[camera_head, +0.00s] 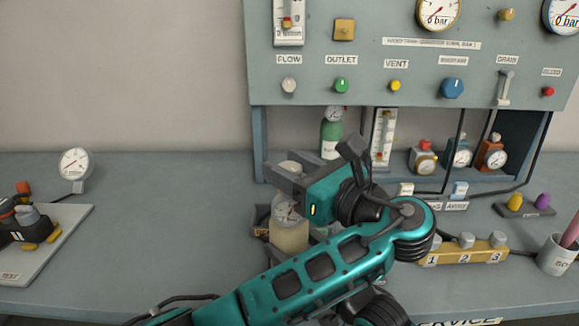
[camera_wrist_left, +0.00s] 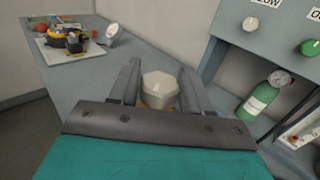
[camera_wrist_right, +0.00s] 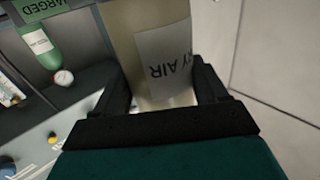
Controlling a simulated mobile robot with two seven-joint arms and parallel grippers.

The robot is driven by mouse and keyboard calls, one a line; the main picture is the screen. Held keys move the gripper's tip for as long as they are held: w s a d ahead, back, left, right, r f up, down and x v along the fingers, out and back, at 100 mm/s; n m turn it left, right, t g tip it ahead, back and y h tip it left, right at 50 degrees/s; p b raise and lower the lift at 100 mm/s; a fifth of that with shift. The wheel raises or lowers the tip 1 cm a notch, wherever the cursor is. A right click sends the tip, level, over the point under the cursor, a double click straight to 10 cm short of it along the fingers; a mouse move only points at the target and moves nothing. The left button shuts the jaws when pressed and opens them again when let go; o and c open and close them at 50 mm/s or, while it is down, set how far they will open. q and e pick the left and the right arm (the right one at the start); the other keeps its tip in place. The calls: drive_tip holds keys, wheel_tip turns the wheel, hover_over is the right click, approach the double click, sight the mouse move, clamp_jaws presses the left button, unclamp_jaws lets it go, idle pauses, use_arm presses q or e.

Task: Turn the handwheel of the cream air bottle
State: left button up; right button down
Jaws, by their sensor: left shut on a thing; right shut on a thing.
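The cream air bottle (camera_head: 290,236) stands upright on the bench below the front of the grey panel, with a small gauge on its front. Its pale, faceted handwheel (camera_wrist_left: 160,88) is on top, between the fingers of my left gripper (camera_head: 288,176), which is shut on it. My right gripper (camera_wrist_right: 160,82) is shut on the bottle's body, lower down, beside its "AIR" label. In the head view my left arm hides most of the right gripper and part of the bottle's right side.
A green bottle (camera_head: 331,135) stands behind, under the panel (camera_head: 400,80). Small gauged regulators (camera_head: 491,153) stand to its right. A numbered yellow block (camera_head: 463,250) and a pen cup (camera_head: 558,255) are at right. A white board (camera_head: 55,250) with equipment is at left.

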sight(289, 166)
use_arm(q)
drive_tip(key=shift+a+f, duration=0.1)
drive_tip(key=shift+f, duration=0.1)
idle(0.4)
drive_tip(key=o, duration=1)
drive_tip(key=shift+r, duration=0.1)
wheel_tip(289, 166, up, 10)
